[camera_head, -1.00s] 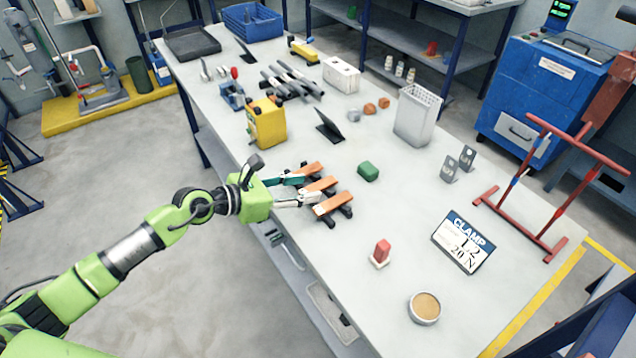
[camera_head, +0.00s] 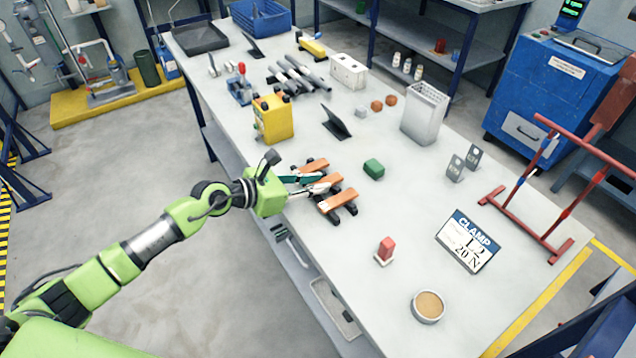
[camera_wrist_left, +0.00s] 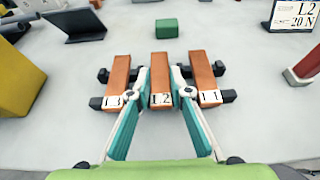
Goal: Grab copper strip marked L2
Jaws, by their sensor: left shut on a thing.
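Three copper strips lie side by side across dark supports on the table. In the left wrist view they are marked L3 (camera_wrist_left: 116,80), L2 (camera_wrist_left: 160,75) and L1 (camera_wrist_left: 204,75), from left to right. My left gripper (camera_wrist_left: 161,88) has a teal-and-white finger on each side of strip L2, shut on it near its label. Strip L2 sits level with its neighbours; I cannot tell if it is clear of the supports. In the head view my left gripper (camera_head: 314,184) reaches in from the table's left edge, partly covering the strips. My right gripper is not in view.
A sign (camera_head: 467,242) reads CLAMP L2 20 N. A green block (camera_head: 374,168), a dark stand (camera_head: 337,122) and a yellow box (camera_head: 273,118) stand around the strips. Strips L3 and L1 are close beside the fingers. The table near the sign is mostly clear.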

